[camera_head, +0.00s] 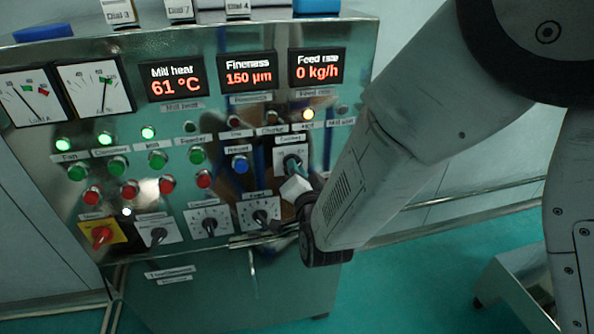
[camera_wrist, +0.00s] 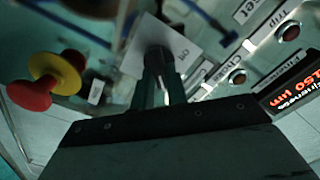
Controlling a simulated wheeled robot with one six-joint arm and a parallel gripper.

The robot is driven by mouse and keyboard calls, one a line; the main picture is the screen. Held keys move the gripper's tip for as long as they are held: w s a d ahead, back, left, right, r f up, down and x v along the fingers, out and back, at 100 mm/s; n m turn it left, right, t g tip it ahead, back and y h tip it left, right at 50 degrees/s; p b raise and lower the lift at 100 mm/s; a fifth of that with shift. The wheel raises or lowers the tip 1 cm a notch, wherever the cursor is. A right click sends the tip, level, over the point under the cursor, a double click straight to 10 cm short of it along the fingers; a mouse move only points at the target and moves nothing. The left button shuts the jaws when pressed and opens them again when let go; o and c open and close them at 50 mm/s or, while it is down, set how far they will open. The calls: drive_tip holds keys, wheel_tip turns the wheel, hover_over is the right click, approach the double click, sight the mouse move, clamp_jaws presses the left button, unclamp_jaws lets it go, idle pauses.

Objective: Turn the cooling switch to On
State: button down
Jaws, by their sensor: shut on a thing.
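The cooling switch is a black rotary knob on a white plate (camera_head: 291,143) at the right of the steel control panel. Its label above looks like "Cooling". In the wrist view the white plate (camera_wrist: 184,47) with a small "On" mark shows behind my fingers. My gripper (camera_head: 296,172) reaches the switch from the lower right. In the wrist view my gripper (camera_wrist: 158,70) is shut on the dark knob, right in front of the plate. The fingers hide most of the knob, so I cannot tell its exact angle.
A red mushroom button with a yellow base (camera_wrist: 58,75) stands out close by in the wrist view. A blue button (camera_head: 240,163), dial knobs (camera_head: 260,216) and a red-yellow switch (camera_head: 102,235) share the panel. A rail (camera_head: 470,200) runs along the wall at right.

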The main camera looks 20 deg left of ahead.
drive_tip(key=c, duration=1.4)
unclamp_jaws()
drive_tip(key=v, duration=0.7)
drive_tip(key=shift+s+d, duration=0.3)
